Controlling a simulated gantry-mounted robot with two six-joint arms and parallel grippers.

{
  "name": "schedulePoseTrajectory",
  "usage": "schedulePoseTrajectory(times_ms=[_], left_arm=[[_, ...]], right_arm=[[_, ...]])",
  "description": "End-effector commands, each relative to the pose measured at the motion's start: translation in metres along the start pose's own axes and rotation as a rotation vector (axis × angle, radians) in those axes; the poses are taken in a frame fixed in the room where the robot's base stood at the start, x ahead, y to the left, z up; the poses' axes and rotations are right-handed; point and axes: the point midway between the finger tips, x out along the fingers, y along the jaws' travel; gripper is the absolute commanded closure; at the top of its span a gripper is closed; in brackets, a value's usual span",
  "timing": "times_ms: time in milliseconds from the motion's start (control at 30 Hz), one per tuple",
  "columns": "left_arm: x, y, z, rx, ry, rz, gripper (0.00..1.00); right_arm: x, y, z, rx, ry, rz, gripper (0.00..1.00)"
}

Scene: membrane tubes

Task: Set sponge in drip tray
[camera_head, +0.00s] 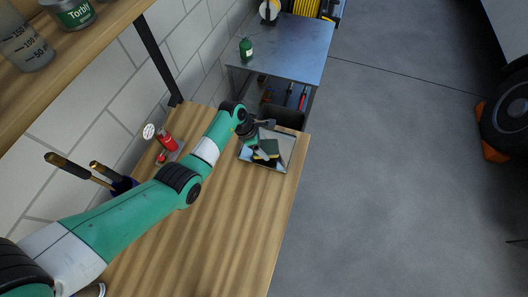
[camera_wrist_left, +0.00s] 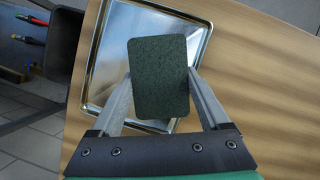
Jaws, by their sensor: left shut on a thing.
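The sponge (camera_wrist_left: 158,76) shows a dark green scouring face in the left wrist view and sits between my left gripper's fingers. My left gripper (camera_wrist_left: 160,88) is shut on it. In the head view the sponge (camera_head: 269,148) is at the end of my left arm, over the drip tray. The drip tray (camera_wrist_left: 102,88) is a shallow shiny metal tray on the wooden bench, seen behind the sponge; it also shows in the head view (camera_head: 286,142). I cannot tell whether the sponge touches the tray floor. My right gripper is not in view.
A blue holder (camera_head: 122,184) with long handles is near my left arm. A metal table (camera_head: 292,47) with a green bottle (camera_head: 246,49) stands beyond. The bench's near right part is clear.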

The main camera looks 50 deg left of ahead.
Motion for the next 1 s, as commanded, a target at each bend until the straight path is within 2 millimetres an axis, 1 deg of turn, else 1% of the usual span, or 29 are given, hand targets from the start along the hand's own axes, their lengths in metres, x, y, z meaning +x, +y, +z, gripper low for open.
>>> schedulePoseTrajectory(times_ms=[67, 100, 200, 267, 467, 600, 633, 700, 733, 767, 1000], left_arm=[[0.009, 0.004, -0.002, -0.001, 0.0, 0.0, 0.73], [0.017, 0.003, -0.006, -0.002, 0.001, -0.002, 0.73], [0.03, 0.003, -0.012, -0.002, 0.001, -0.002, 0.73], [0.033, 0.003, -0.013, -0.001, 0.0, 0.001, 0.73], [0.031, 0.003, -0.012, 0.0, 0.0, 0.001, 0.73], [0.035, 0.003, -0.014, -0.001, 0.0, 0.0, 0.73], [0.035, 0.003, -0.014, -0.001, 0.0, 0.0, 0.19], [0.034, 0.003, -0.013, -0.001, 0.0, 0.0, 0.07], [0.034, 0.003, -0.013, -0.001, 0.0, 0.0, 0.01], [0.034, 0.003, -0.013, -0.001, 0.0, 0.0, 0.0], [0.032, 0.003, -0.012, -0.001, 0.0, 0.0, 0.0]], right_arm=[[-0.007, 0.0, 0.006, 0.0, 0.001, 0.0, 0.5], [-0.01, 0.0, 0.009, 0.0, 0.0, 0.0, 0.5], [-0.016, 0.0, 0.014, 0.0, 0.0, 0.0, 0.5], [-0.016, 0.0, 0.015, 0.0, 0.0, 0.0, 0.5], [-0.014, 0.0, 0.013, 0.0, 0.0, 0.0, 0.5], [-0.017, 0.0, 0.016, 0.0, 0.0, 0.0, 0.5], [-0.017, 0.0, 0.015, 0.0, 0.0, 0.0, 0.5], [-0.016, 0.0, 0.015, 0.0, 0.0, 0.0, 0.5], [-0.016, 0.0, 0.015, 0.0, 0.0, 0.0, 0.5], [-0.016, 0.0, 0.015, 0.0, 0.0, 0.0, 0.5], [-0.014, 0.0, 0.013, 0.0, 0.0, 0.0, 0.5]])
